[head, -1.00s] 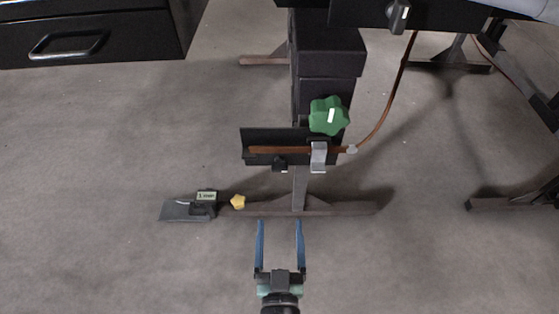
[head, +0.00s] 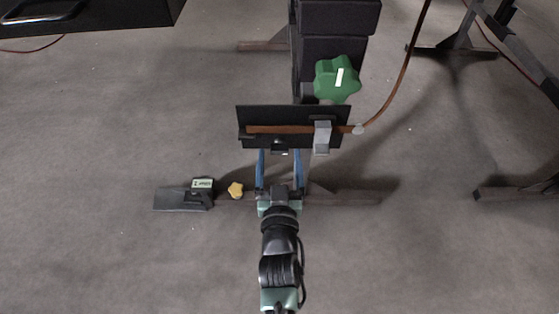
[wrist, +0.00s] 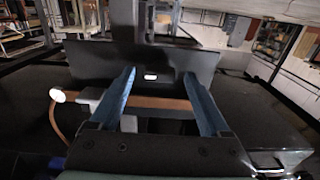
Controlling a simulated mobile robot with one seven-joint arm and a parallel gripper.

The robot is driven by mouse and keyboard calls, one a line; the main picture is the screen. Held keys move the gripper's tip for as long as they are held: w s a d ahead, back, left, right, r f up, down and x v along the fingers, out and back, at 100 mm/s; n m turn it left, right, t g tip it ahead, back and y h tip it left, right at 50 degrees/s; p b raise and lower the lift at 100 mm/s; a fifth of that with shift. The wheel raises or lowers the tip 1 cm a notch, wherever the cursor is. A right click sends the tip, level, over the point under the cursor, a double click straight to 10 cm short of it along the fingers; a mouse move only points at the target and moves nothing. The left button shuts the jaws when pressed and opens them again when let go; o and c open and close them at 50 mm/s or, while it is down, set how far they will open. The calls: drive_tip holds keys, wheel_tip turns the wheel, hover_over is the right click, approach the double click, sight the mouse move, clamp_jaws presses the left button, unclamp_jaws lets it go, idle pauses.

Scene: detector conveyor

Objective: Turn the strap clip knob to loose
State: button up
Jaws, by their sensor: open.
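A dark plate (head: 300,112) carries a brown strap-like strip (head: 280,130), with a grey clip (head: 322,137) over its right part. A small black knob (head: 280,147) shows at the plate's lower edge; I take it for the strap clip knob. In the wrist view a short white mark (wrist: 151,77) shows on the dark area between my fingertips. My gripper (head: 280,155) is open, its two blue fingers on either side of the knob in the head view. The fingers also show in the wrist view (wrist: 158,76). I cannot tell whether they touch the knob.
A large green lobed knob (head: 337,80) with a white mark sits above the plate. A yellow star-shaped knob (head: 236,190) and a small display unit (head: 203,184) are lower left. A brown cable (head: 400,85) curves up from the white strip end.

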drive_tip(key=shift+w, duration=0.25)
clamp_jaws()
idle(0.3)
